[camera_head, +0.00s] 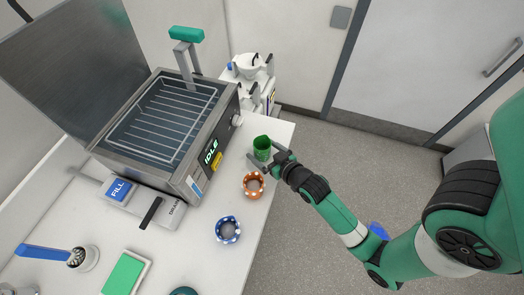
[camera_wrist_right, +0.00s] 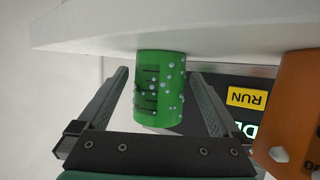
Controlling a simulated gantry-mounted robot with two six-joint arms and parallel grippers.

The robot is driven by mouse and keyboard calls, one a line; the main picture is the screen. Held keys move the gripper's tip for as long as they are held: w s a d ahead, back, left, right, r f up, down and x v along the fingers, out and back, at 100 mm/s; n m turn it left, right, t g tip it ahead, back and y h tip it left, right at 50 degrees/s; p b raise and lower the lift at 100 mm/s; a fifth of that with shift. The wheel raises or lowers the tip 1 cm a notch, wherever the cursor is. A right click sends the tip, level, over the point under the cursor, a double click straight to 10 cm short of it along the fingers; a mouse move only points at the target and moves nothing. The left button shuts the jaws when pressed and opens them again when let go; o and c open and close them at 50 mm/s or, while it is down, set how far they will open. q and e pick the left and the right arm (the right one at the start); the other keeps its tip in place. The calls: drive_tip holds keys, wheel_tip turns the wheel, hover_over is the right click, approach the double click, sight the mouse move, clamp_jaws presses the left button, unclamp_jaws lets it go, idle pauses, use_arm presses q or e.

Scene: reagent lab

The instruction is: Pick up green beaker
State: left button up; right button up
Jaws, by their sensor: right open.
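The green beaker (camera_head: 262,149) stands upright on the white table near its right edge in the head view. In the right wrist view the green beaker (camera_wrist_right: 159,88), with dark marks and pale droplets, lies between the two fingers. My right gripper (camera_head: 268,160) reaches in from the right, close around the beaker. In the wrist view its fingers (camera_wrist_right: 160,85) are open, with a gap on each side of the beaker. My left gripper is not in view.
An orange beaker (camera_head: 253,185) stands close by and shows in the wrist view (camera_wrist_right: 298,110). A metal bath (camera_head: 165,115) with a rack stands left. The table edge (camera_head: 270,215) is right of the beakers.

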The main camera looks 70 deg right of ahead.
sight(257, 141)
drive_tip(key=shift+w+d+f, duration=0.1)
drive_tip(key=shift+w, duration=0.05)
drive_tip(key=shift+c, duration=0.2)
drive_tip(key=c, duration=1.3)
drive_tip(key=shift+r+p, duration=0.3)
drive_tip(key=shift+r, duration=0.15)
wheel_tip(257, 141, up, 3)
drive_tip(key=shift+f+p, duration=0.2)
drive_tip(key=shift+p, duration=0.5)
drive_tip(key=s+a+r+p, duration=0.1)
drive_tip(key=s+r+p, duration=0.1)
drive_tip(key=s+r, duration=0.2)
drive_tip(key=s+a+r+p, duration=0.2)
drive_tip(key=s+r, duration=0.3)
drive_tip(key=s, duration=0.4)
drive_tip(key=shift+s+r+p, duration=0.3)
drive_tip(key=shift+s+p, duration=0.1)
drive_tip(key=shift+p, duration=0.35)
